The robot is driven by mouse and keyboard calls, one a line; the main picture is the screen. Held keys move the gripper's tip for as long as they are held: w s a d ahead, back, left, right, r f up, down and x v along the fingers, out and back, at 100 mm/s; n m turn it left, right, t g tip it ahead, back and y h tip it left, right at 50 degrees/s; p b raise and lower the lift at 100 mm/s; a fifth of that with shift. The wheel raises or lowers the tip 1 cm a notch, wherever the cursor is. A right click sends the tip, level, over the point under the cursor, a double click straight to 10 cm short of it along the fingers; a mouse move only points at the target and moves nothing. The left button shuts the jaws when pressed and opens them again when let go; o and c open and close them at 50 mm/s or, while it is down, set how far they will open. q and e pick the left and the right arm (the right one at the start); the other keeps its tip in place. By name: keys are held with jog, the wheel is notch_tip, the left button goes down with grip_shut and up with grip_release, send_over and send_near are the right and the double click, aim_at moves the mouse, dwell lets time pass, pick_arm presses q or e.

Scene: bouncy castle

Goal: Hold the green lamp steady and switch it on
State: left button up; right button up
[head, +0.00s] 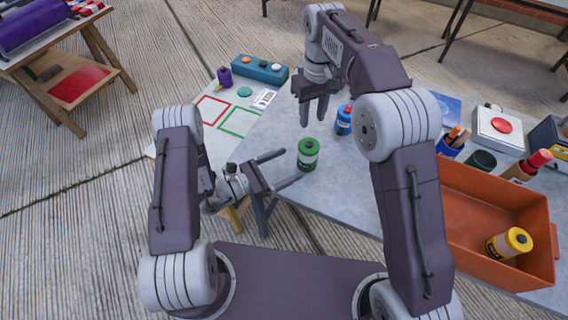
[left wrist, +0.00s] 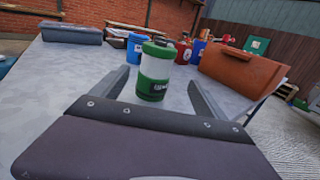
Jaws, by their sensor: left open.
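The green lamp (head: 308,154) stands upright on the grey table near its front left edge. It has a green top and base with a pale middle band, and a dark knob on top. My left gripper (head: 290,167) is open, with its fingers pointing at the lamp. In the left wrist view the lamp (left wrist: 155,72) stands between and just beyond the open fingers, and I see no contact. My right gripper (head: 316,110) hangs above the table behind the lamp, fingers pointing down, apart and with nothing between them.
A blue lamp (head: 344,120) stands behind right of the green one. An orange bin (head: 470,205) holding a yellow lamp (head: 508,243) is at the right. A blue button box (head: 260,69) and a purple lamp (head: 225,78) are at the back left. Red and green outlined squares (head: 238,122) lie left.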

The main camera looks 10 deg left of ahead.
aim_at(309, 153)
pick_arm(q)
jog(key=shift+w+a+f, duration=0.1)
jog(key=shift+w+a, duration=0.05)
jog(key=shift+w, duration=0.05)
jog(key=x, duration=0.9)
jog(key=shift+w+a, duration=0.1)
jog(key=shift+w, duration=0.05)
jog(key=c, duration=1.8)
grip_shut()
pick_arm(e)
grip_shut()
